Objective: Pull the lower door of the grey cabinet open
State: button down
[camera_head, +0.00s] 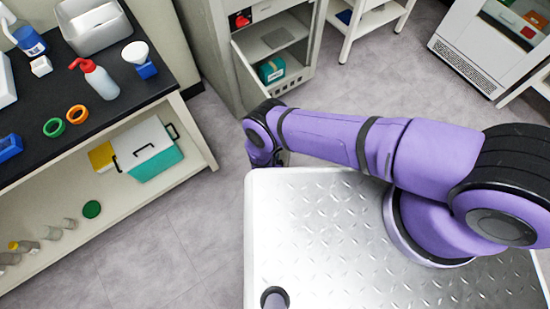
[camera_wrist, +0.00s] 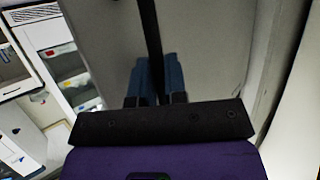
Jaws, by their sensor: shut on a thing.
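The grey cabinet (camera_head: 309,50) stands at the top centre of the head view. Its lower compartment is exposed, showing a shelf and a teal box (camera_head: 271,69). The lower door (camera_wrist: 210,50) fills the middle of the wrist view as a grey panel, with a dark vertical bar handle (camera_wrist: 149,25) on it. My gripper (camera_wrist: 154,78) has its two blue fingers on either side of this handle and is shut on it. In the head view my arm's wrist hides the fingers and the handle.
A black-topped bench (camera_head: 60,105) with bottles, rings and a lower shelf stands at the left. A white stand (camera_head: 352,34) is right of the cabinet, and a white appliance (camera_head: 480,45) is at the top right. The floor (camera_head: 205,225) between the bench and my base is clear.

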jog(key=shift+a, duration=0.4)
jog(key=c, duration=1.2)
grip_release()
jog(key=shift+s, duration=0.15)
jog(key=v, duration=1)
jog(key=shift+s+a, duration=0.1)
jog(key=shift+s, duration=0.2)
jog(key=shift+r, duration=0.1)
